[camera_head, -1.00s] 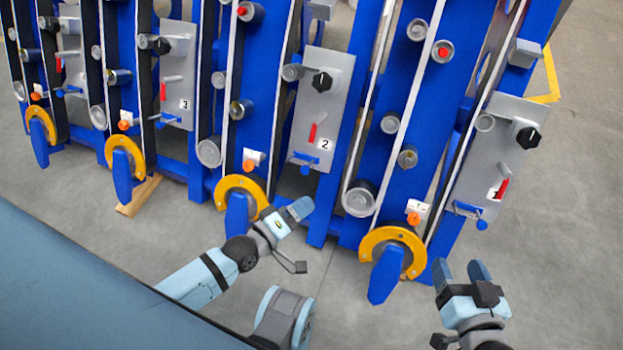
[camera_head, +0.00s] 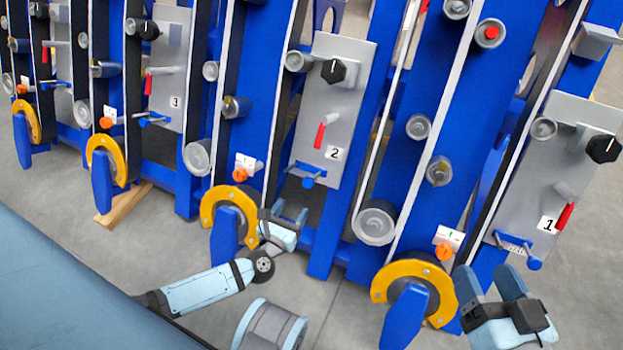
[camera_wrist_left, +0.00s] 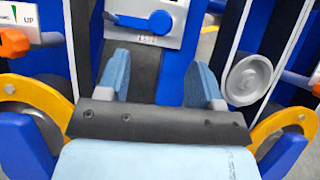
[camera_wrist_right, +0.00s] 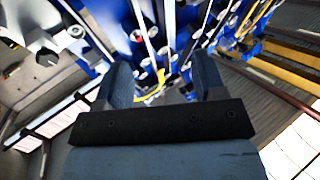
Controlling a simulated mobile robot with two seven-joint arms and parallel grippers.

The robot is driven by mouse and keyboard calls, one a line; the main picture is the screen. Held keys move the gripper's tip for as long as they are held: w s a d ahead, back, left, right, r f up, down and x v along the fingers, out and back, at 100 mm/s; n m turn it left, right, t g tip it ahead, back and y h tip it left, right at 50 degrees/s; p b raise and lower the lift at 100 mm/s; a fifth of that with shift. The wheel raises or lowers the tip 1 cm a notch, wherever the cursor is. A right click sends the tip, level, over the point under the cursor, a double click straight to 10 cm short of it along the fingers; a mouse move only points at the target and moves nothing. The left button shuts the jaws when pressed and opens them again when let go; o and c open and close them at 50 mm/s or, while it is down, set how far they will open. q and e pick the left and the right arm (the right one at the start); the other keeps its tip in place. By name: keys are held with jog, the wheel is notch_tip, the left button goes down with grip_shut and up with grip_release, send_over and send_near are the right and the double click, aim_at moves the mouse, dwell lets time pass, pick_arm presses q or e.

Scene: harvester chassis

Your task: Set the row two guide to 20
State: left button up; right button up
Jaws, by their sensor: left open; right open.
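The row two panel (camera_head: 333,100) is a grey plate marked 2, with a black knob (camera_head: 333,71) and a red lever (camera_head: 320,134). At its lower edge is a blue guide knob (camera_head: 308,182) on a bar. In the left wrist view the blue knob (camera_wrist_left: 160,21) is ahead, above a small scale (camera_wrist_left: 147,40) too small to read. My left gripper (camera_head: 284,214) is open and empty, just below the knob and apart from it. My right gripper (camera_head: 488,278) is open and empty, below the row one panel (camera_head: 535,180).
Yellow collars with blue pointed parts stand low on each row, one beside my left gripper (camera_head: 208,205) and one beside my right (camera_head: 385,280). The row three panel (camera_head: 172,60) is further left. Orange handles (camera_head: 240,175) stick out nearby. Grey floor lies in front.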

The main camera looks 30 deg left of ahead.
aim_at(306, 186)
pick_arm(q)
jog(key=w, duration=0.3)
jog(key=w+b, duration=0.1)
jog(key=w, duration=0.3)
jog(key=w+b, duration=0.1)
jog(key=w, duration=0.3)
jog(key=shift+w+a+f, duration=0.1)
jog(key=shift+a, duration=0.2)
jog(key=shift+w, duration=0.5)
pick_arm(e)
jog(key=shift+w+d+n+t, duration=0.5)
jog(key=shift+w+n, duration=0.25)
jog(key=shift+n, duration=0.15)
pick_arm(q)
grip_shut()
jog(key=shift+s+a+b, duration=0.1)
jog(key=shift+a+b, duration=0.45)
jog(key=shift+a, duration=0.5)
jog(key=shift+c, duration=0.7)
grip_release()
jog(key=shift+o, duration=0.7)
pick_arm(e)
jog(key=shift+w+r, duration=0.15)
jog(key=shift+w, duration=0.05)
